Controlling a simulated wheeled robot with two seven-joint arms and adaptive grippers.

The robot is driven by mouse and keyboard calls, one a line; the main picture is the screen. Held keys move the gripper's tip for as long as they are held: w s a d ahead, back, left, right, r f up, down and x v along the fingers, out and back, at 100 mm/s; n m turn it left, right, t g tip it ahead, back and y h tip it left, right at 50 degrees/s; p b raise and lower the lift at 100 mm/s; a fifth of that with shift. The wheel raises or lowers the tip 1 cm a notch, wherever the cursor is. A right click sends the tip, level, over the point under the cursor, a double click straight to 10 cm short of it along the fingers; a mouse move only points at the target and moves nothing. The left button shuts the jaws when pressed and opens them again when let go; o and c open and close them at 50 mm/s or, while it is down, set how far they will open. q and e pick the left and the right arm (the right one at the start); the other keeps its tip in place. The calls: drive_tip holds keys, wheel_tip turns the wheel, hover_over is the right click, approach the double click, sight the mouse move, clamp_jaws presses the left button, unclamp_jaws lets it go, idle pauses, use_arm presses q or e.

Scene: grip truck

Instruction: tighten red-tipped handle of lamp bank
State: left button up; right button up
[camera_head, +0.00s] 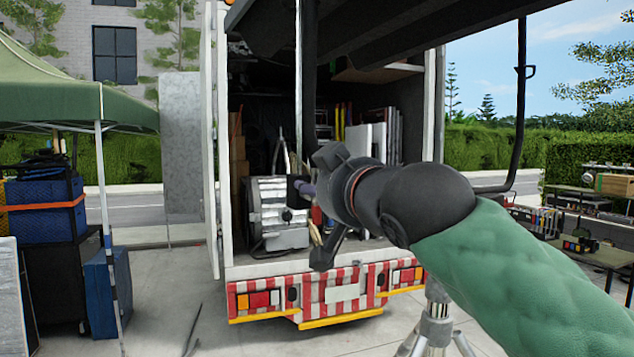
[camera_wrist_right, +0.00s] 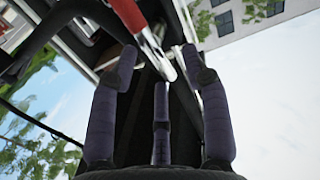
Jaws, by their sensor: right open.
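In the right wrist view, a handle with a red grip (camera_wrist_right: 128,14) and a bare silver shaft (camera_wrist_right: 154,48) slants down from the top, its silver end lying between my fingers. My right gripper (camera_wrist_right: 160,62) is open around that end, with a finger on either side and a third below; I cannot tell whether any finger touches it. In the head view my right gripper (camera_head: 316,218) is in front of the truck's open back. A large dark structure (camera_head: 385,35) hangs overhead, possibly the lamp bank. My left gripper is out of view.
The truck's striped bumper (camera_head: 340,292) and a silver lamp housing (camera_head: 278,212) stand behind my right gripper. A tripod stand (camera_head: 436,325) is below my right arm. A dark post (camera_head: 520,110) hangs at right. A green tent (camera_head: 65,85) and cases are at left.

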drive_tip(key=v, duration=0.9)
drive_tip(key=shift+s, duration=0.15)
drive_tip(key=shift+a, duration=0.1)
